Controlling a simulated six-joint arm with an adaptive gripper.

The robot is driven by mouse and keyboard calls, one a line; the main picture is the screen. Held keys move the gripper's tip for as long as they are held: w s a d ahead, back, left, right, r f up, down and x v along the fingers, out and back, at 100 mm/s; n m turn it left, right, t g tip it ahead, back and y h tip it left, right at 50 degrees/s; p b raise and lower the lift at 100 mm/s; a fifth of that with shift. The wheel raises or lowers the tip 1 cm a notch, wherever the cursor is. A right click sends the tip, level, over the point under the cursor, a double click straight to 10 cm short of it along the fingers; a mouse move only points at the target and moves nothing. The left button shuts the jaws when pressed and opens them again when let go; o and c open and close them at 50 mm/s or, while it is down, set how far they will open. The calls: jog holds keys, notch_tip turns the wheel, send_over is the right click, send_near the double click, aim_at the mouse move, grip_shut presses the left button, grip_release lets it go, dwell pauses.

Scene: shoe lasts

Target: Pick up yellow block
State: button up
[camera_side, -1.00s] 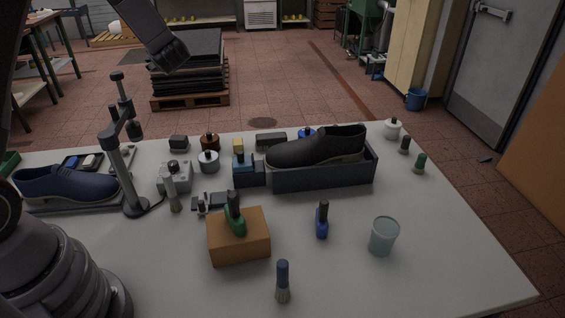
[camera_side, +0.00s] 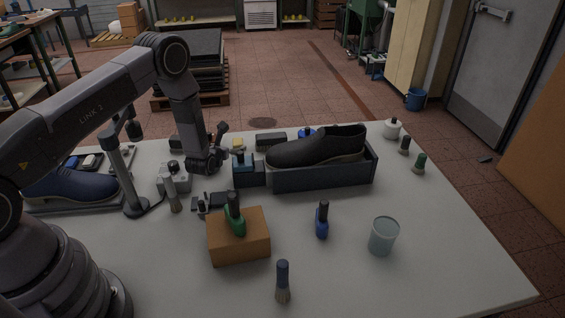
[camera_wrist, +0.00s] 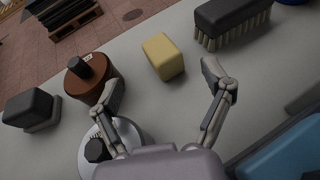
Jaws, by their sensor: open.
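The yellow block (camera_wrist: 163,57) lies on the grey table in the wrist view, just beyond and between my fingertips. In the side view the yellow block (camera_side: 239,143) is small, near the back of the table, beside my gripper. My gripper (camera_wrist: 160,85) is open and empty, with its two fingers spread on either side of the space in front of the block. In the side view my gripper (camera_side: 217,150) hangs low over the back part of the table, just left of the block.
A brown jar (camera_wrist: 92,80) stands left of the block, and a brush (camera_wrist: 232,20) lies to its right. A grey-white jar (camera_wrist: 108,145) sits under my left finger.

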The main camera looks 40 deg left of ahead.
aim_at(236, 143)
jog(key=shift+x, duration=3.2)
jog(key=c, duration=1.4)
